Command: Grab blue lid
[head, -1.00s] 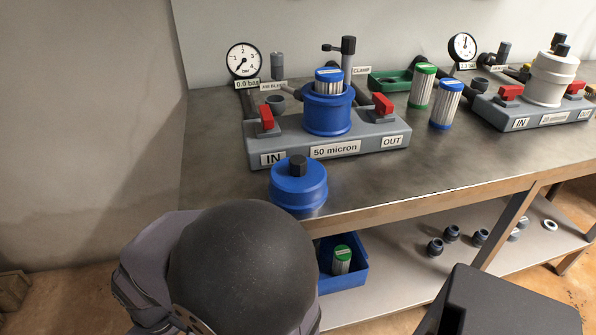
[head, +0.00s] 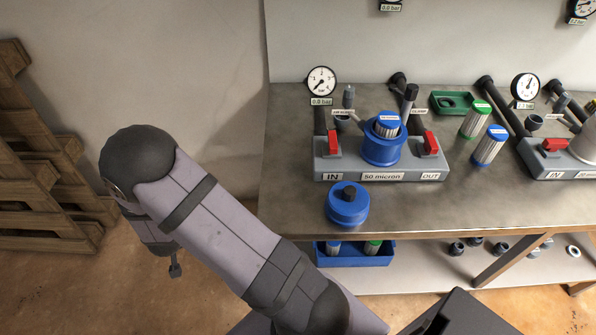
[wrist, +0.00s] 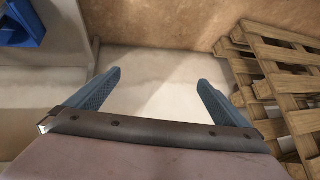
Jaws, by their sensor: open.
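The blue lid (head: 347,205) is a round cap with a dark knob on top. It sits on the front edge area of the metal bench, in front of the blue filter housing (head: 382,151). The housing stands open at the top, with a blue-topped cartridge (head: 388,124) in it. My gripper (wrist: 159,76) is open in the wrist view, with nothing between its two fingers. It is away from the lid, which the wrist view does not show. In the head view my arm is left of the bench, and the gripper is mostly hidden behind it.
The grey manifold (head: 380,172) has red valve handles. A green-capped cartridge (head: 475,120) and a blue-capped one (head: 489,147) stand right of it. A blue bin (head: 325,257) sits on the lower shelf; a blue container (wrist: 22,22) shows in the wrist view. Wooden pallets (head: 40,170) stand left.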

